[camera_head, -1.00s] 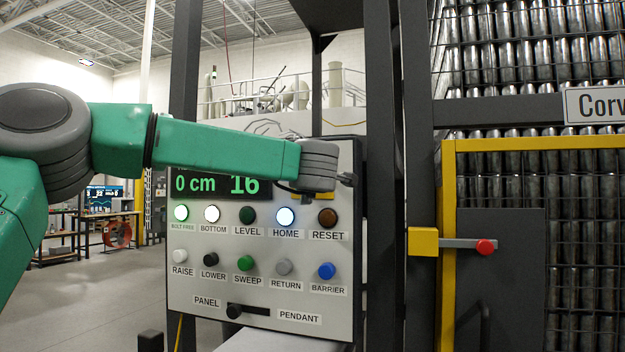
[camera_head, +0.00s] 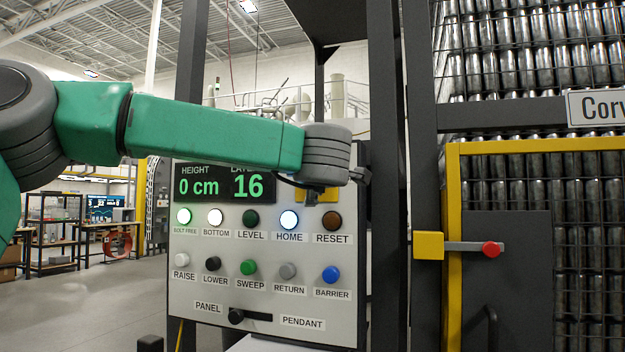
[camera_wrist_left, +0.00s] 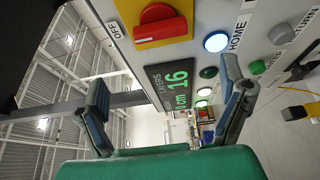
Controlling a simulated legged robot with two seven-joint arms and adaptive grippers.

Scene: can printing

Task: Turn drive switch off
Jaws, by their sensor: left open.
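The drive switch (camera_wrist_left: 160,27) is a red rotary handle on a yellow plate, at the top of the left wrist view. Its grip lies roughly left to right in that picture, with an OFF label (camera_wrist_left: 114,31) left of the plate. In the head view only part of the yellow plate (camera_head: 323,193) shows, below my grey wrist; the red handle is hidden there. My left gripper (camera_wrist_left: 165,84) is open and empty, its two fingers spread wide in front of the panel. The handle is beyond the fingertips, with no contact visible. My right gripper is not in view.
The control panel (camera_head: 270,292) carries a green display (camera_head: 225,184), lit HOME (camera_head: 289,220) and BOTTOM lamps, several buttons and a PANEL/PENDANT selector (camera_head: 236,316) turned towards PANEL. Dark posts stand beside it. A yellow-framed gate with a red knob (camera_head: 491,249) is at the right.

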